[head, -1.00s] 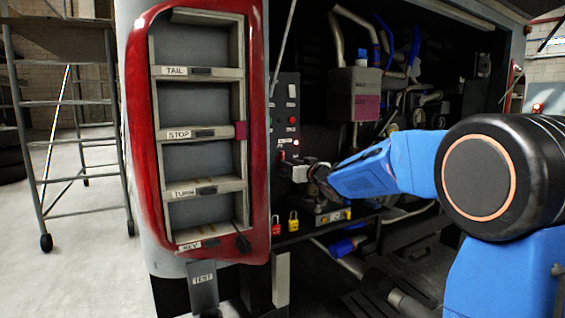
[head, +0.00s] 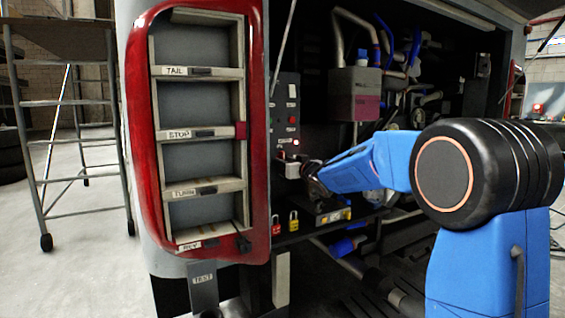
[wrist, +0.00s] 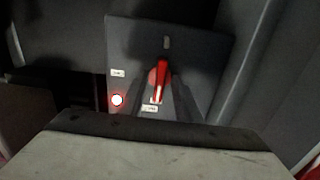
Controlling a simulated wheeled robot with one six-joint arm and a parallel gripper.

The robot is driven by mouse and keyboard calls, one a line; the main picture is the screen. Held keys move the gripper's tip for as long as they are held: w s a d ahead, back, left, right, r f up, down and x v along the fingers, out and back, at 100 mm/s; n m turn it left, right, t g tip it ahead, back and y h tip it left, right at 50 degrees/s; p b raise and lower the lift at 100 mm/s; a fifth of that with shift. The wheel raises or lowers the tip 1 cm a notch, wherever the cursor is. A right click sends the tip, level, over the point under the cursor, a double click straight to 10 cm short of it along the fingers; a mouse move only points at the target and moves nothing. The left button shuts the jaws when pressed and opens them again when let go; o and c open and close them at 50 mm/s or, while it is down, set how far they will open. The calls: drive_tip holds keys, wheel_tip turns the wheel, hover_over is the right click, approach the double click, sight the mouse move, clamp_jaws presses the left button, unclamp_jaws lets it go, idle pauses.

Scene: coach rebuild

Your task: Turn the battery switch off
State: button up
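The battery switch (wrist: 160,82) is a red handle on a dark panel (wrist: 203,55), standing upright in the wrist view. My gripper (wrist: 161,88) reaches toward the panel, its two dark fingers on either side of the red handle. A gap seems to show beside the handle, so the fingers look open around it; contact is not clear. In the head view my gripper (head: 292,169) is at the lower part of the panel (head: 284,100) and hides the switch. A lamp (wrist: 117,100) left of the handle glows white with a red rim; it also glows in the head view (head: 296,143).
The red-framed lamp housing (head: 260,120) of the coach stands close left of the panel. Red (head: 276,226) and yellow (head: 293,221) padlocks hang below my gripper. Engine pipes and a grey box (head: 353,95) fill the bay to the right. A wheeled ladder (head: 70,103) stands far left.

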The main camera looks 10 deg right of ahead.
clamp_jaws()
drive_tip(key=m, duration=0.4)
drive_tip(key=shift+m, duration=1)
drive_tip(key=m, duration=0.6)
